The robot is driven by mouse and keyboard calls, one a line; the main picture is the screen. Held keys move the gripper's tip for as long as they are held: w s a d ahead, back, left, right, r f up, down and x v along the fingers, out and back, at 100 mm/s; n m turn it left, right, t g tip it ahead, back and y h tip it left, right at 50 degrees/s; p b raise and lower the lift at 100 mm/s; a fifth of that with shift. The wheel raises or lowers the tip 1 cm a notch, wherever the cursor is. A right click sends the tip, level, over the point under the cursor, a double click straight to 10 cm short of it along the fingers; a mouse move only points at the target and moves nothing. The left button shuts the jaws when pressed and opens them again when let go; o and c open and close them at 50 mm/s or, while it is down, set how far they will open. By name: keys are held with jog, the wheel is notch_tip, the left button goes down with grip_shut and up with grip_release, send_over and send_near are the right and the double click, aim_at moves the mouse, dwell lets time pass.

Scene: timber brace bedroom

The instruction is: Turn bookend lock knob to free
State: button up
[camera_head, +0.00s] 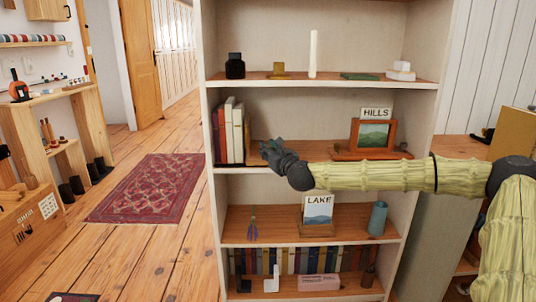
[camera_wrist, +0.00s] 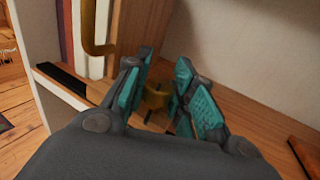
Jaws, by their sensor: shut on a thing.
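In the wrist view a brass lock knob (camera_wrist: 155,97) sits low between the teal finger pads of my gripper (camera_wrist: 160,72), which is shut on it. Dark marks show beside the knob, but I cannot read its turn position. In the head view my gripper (camera_head: 268,150) reaches over the middle shelf, just right of the upright books (camera_head: 235,130).
The bookcase side wall (camera_head: 208,190) rises left of the books. A framed HILLS picture (camera_head: 373,136) stands right of my gripper, behind my arm. The shelf above holds a white candle (camera_head: 313,54) and small items. A LAKE picture (camera_head: 318,208) stands on the shelf below.

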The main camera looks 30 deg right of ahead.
jog(key=n+y+b, duration=0.1)
jog(key=y+b, duration=0.1)
jog(key=n+y+b, duration=0.2)
jog(key=y, duration=0.1)
jog(key=n+y+b, duration=0.1)
jog(key=y+b, duration=0.1)
jog(key=shift+d+f+n+y, duration=0.15)
jog(key=shift+f+n+y, duration=0.15)
jog(key=shift+n, duration=0.1)
jog(key=n+g+y, duration=0.1)
jog(key=y, duration=0.1)
jog(key=n+g+y+b, duration=0.1)
jog(key=y, duration=0.1)
jog(key=shift+r+n, duration=0.35)
jog(key=shift+n, duration=0.05)
jog(key=n+g+y+p, duration=0.2)
jog(key=y, duration=0.1)
jog(key=shift+r+n+g+y, duration=0.2)
jog(key=shift+n+g+y, duration=0.1)
jog(key=shift+n+g, duration=0.1)
jog(key=n+g+y+p, duration=0.2)
jog(key=g, duration=0.1)
jog(key=shift+p, duration=0.35)
jog(key=shift+f+n+g+y+p, duration=0.1)
jog(key=shift+n+g+y+p, duration=0.2)
jog(key=shift+n+g+y, duration=0.15)
jog(key=o, duration=1)
jog(key=shift+f, duration=0.15)
jog(key=shift+o, duration=0.2)
